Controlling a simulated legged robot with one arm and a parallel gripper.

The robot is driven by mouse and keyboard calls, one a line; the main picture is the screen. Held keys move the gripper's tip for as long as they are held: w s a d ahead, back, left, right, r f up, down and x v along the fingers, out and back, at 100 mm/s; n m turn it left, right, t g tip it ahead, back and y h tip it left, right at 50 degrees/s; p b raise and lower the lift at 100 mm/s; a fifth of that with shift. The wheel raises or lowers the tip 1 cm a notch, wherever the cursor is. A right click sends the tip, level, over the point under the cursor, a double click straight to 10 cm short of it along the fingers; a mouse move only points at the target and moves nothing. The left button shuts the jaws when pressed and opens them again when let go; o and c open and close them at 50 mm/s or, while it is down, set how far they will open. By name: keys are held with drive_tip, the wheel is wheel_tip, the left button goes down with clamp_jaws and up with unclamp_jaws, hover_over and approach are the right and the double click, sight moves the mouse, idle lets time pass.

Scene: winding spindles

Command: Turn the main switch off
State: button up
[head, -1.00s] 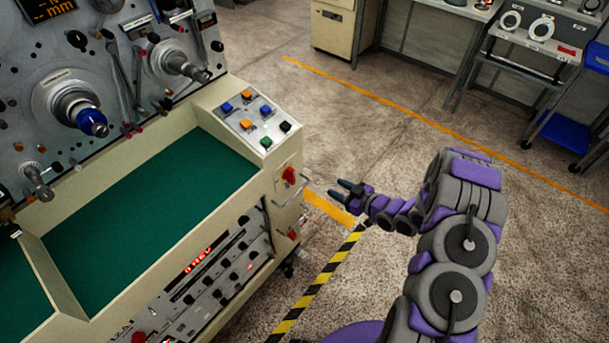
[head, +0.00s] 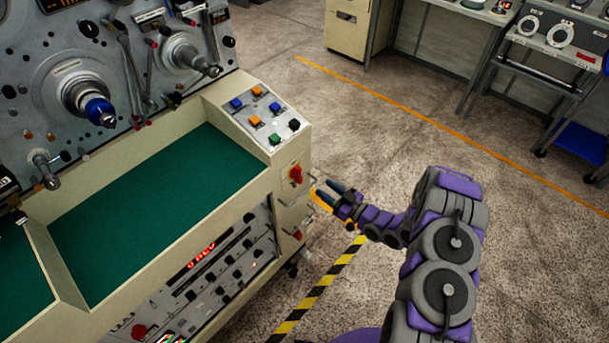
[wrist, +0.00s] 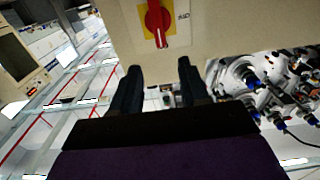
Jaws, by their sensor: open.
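The main switch, a red rotary handle on a yellow plate (head: 295,174), is on the cream end face of the machine, below the button panel. In the wrist view the red handle (wrist: 157,20) is at the top centre, standing roughly upright, with its upper end cut off by the frame. My gripper (head: 325,190) is just right of the switch in the head view, with its two dark fingers pointing toward the machine. In the wrist view the fingers (wrist: 158,72) are spread with a gap between them, empty and below the handle. No contact with the switch shows.
A sloped panel with coloured buttons (head: 265,118) sits above the switch. Open floor (head: 410,150) lies to the right, with a bench (head: 545,75) at the back.

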sight(302, 172)
drive_tip(key=b+x, duration=0.2)
drive_tip(key=x, duration=0.8)
drive_tip(key=shift+w+a, duration=0.2)
drive_tip(key=shift+a, duration=0.05)
drive_tip(key=shift+c, duration=0.4)
clamp_jaws()
